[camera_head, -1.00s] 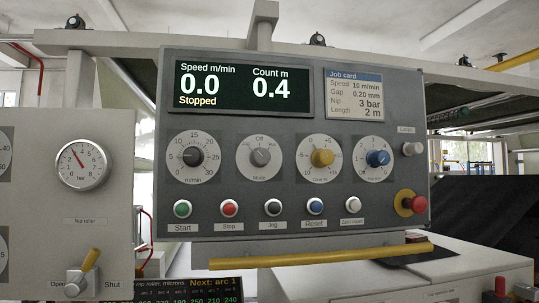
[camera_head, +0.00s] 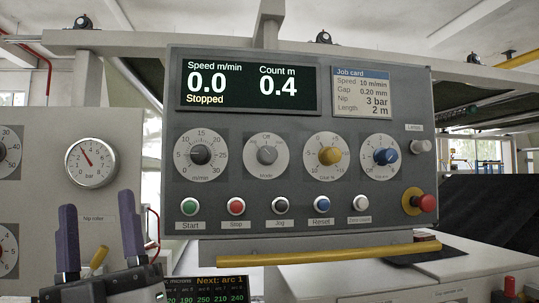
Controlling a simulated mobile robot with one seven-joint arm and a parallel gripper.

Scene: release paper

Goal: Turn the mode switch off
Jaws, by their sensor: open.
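The mode switch (camera_head: 267,155) is a grey knob on a round white dial, in the knob row of the dark control panel. "Off" is printed at the top of its dial and "Mode" below. Its pointer looks turned to the upper left, away from straight up, though it is small. My gripper (camera_head: 101,238) is at the lower left, with two purple fingers pointing up, wide apart and empty. It is below and left of the panel, well apart from the switch.
The display (camera_head: 248,88) reads 0.0 m/min, 0.4 m, Stopped. A black speed knob (camera_head: 200,155) and a yellow knob (camera_head: 330,156) flank the switch. Several push buttons sit below, and a red emergency button (camera_head: 427,203) at right. A yellow bar (camera_head: 328,256) runs under the panel.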

